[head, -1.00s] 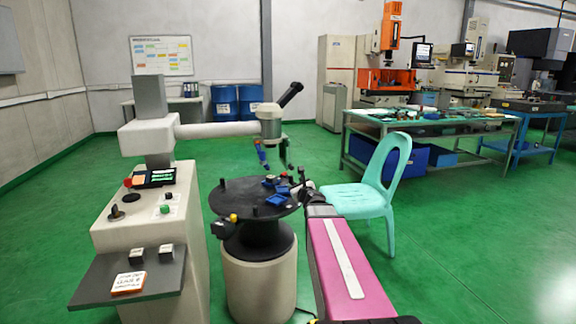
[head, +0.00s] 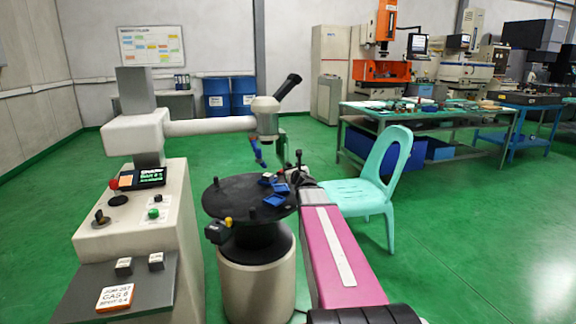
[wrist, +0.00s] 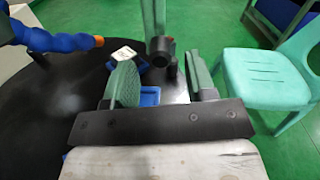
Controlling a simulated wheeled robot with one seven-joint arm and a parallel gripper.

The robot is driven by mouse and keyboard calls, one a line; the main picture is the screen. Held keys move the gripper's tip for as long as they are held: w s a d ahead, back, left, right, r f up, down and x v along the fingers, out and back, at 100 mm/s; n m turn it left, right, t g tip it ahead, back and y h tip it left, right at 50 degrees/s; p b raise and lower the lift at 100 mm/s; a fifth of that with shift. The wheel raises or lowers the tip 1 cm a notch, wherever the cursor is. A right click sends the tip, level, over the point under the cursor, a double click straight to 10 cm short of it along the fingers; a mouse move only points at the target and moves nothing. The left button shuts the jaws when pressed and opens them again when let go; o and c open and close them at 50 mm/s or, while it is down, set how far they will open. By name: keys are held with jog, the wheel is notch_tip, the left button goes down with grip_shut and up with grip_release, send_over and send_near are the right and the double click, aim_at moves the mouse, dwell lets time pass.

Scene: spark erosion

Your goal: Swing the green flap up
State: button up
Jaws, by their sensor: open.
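The green flap (head: 282,148) hangs down under the machine's head in the head view, narrow and seen nearly edge-on. In the wrist view a narrow green strip (wrist: 154,16), which looks like the flap, stands upright at the top centre, ahead of my fingers. My gripper (wrist: 160,64) is open, one finger at each side, with nothing held between them. In the head view my gripper (head: 292,174) is at the right edge of the round black table, below the flap. Whether a finger touches the flap cannot be told.
The round black table (head: 240,207) carries blue trays (head: 275,200) and dark posts. A blue hose (wrist: 52,40) with an orange tip is at upper left in the wrist view. A turquoise chair (head: 379,171) stands close on the right. Green floor is open beyond.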

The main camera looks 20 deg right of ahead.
aim_at(289, 163)
jog(key=w, duration=0.5)
jog(key=shift+w, duration=0.35)
jog(key=shift+c, duration=0.4)
grip_shut()
jog(key=shift+d, duration=0.1)
